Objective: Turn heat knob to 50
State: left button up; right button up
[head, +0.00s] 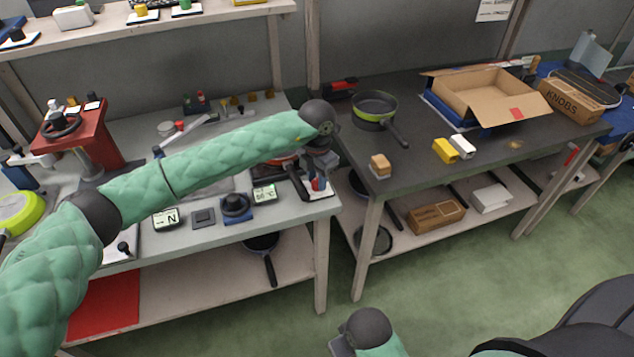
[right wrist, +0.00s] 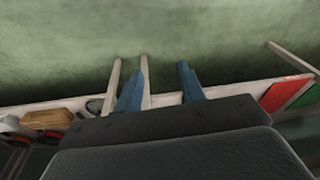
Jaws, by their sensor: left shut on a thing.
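My left arm reaches across the left table, and my left gripper (head: 319,178) points down at the table's right end. It is shut on a small knob with red and blue parts on a pale base plate (head: 318,192); the fingers and wrist hide much of it, and its setting cannot be read. A dark round dial on a blue base (head: 235,206) stands to the left, beside a small display (head: 264,194). My right gripper (right wrist: 160,88) is open and empty in the right wrist view, with its two blue fingers apart above the green floor.
The dark right table (head: 420,170) carries a green-rimmed pan (head: 375,108), an open cardboard box (head: 485,92) and yellow and white blocks (head: 446,151). A red valve stand (head: 80,135) is at the left. Green floor is free in front.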

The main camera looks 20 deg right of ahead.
pick_arm(q)
jog(key=shift+f+b, duration=0.1)
jog(key=shift+b, duration=0.25)
jog(key=shift+m+b, duration=0.3)
jog(key=shift+b, duration=0.05)
jog(key=shift+m+b, duration=0.3)
jog(key=shift+b, duration=0.5)
jog(key=shift+r, duration=0.2)
pick_arm(e)
jog(key=a, duration=0.2)
jog(key=a+f+t+y, duration=0.1)
jog(key=shift+w+a, duration=0.2)
jog(key=shift+w, duration=0.1)
pick_arm(q)
jog(key=o, duration=1)
jog(key=shift+c, duration=0.2)
